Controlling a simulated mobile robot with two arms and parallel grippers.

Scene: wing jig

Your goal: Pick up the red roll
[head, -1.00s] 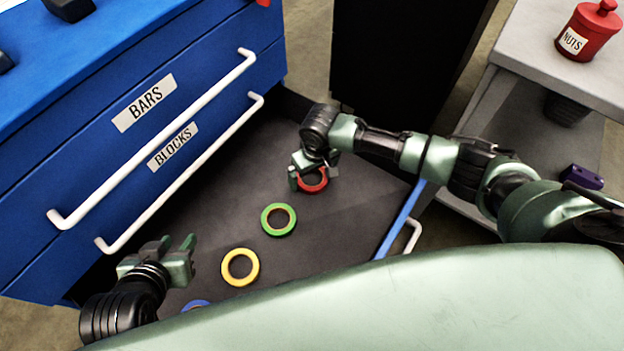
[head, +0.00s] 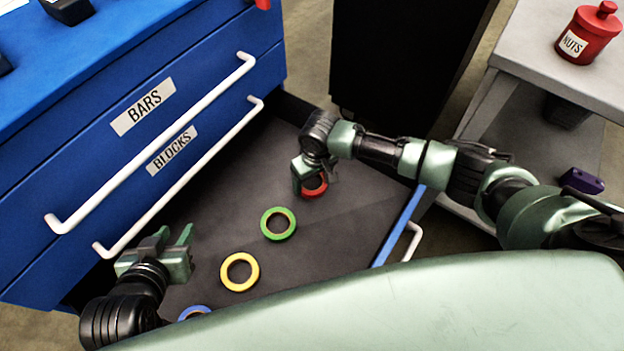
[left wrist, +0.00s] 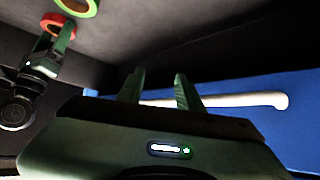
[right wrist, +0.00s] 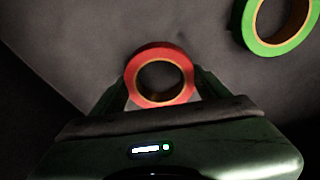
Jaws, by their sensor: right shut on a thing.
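The red roll (head: 316,188) is a flat ring at the far part of the open drawer, partly hidden by my right gripper (head: 309,181) in the head view. In the right wrist view the red roll (right wrist: 133,75) sits between the two fingers, which are shut on its opposite sides. Whether it still touches the drawer floor, I cannot tell. The red roll (left wrist: 52,20) and the right gripper also show at the upper left of the left wrist view. My left gripper (head: 175,238) is open and empty, near the drawer's left side.
A green roll (head: 265,229), a yellow roll (head: 226,280) and a partly hidden blue roll (head: 189,311) lie on the dark drawer floor (head: 350,230). The blue cabinet (head: 60,170) with white handles rises at the left. A grey shelf unit (head: 530,75) holds a red NUTS jar (head: 590,35).

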